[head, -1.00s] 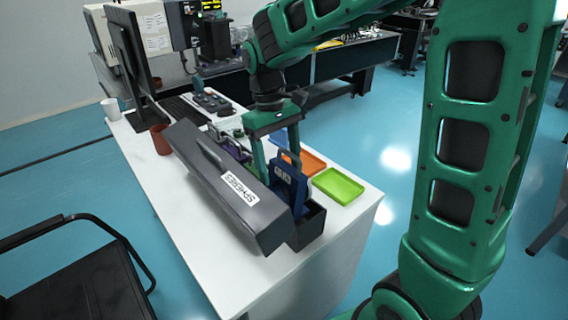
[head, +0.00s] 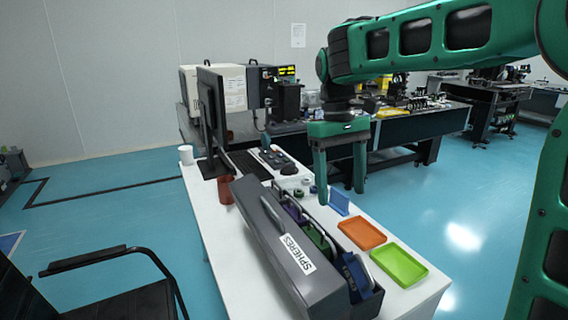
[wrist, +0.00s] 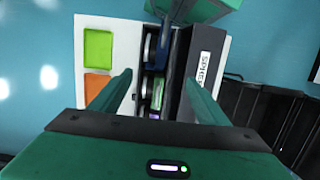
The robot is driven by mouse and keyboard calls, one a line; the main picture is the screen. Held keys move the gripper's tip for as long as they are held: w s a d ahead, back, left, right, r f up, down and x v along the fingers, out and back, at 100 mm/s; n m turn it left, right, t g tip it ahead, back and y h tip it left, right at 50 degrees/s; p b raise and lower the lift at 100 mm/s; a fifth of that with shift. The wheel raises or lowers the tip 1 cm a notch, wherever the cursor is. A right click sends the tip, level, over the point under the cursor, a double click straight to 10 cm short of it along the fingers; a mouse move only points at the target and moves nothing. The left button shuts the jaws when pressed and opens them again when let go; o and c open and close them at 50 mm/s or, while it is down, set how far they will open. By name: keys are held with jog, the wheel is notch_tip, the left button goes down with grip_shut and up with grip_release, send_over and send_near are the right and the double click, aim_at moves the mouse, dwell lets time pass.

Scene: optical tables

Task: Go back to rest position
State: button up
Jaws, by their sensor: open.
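My gripper (head: 340,183) is open and empty, pointing down above the white table, with its two green fingers apart. It is higher than the grey SPHERES box (head: 300,262) and a little behind it. In the wrist view, the fingers (wrist: 158,98) frame the box, with its lid (wrist: 207,80) tilted to the right side. Inside the box stand a blue holder (head: 357,275), a green one (head: 318,238) and a purple one (head: 295,211). Neither finger touches them.
An orange tray (head: 362,233), a green tray (head: 399,264) and a blue piece (head: 339,203) lie right of the box. A monitor (head: 212,120), white cup (head: 186,155) and brown cup (head: 226,190) stand at left. A black chair (head: 120,290) is at front left. Blue floor is open at right.

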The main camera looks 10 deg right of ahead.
jog(key=s+d+f+m, duration=0.4)
jog(key=s+d, duration=0.6)
jog(key=d, duration=0.2)
jog(key=s+d+f+m+t, duration=0.1)
jog(key=s+d+f+m, duration=0.2)
jog(key=s, duration=0.4)
jog(key=s+d+f+m+t+y, duration=0.1)
jog(key=s+d+f, duration=0.3)
jog(key=s, duration=0.4)
jog(key=shift+s+d+f+m, duration=0.15)
jog(key=shift+d+f+m, duration=0.1)
jog(key=shift+f+m, duration=0.6)
jog(key=shift+r, duration=0.1)
jog(key=shift+w+f, duration=0.25)
jog(key=shift+w, duration=0.35)
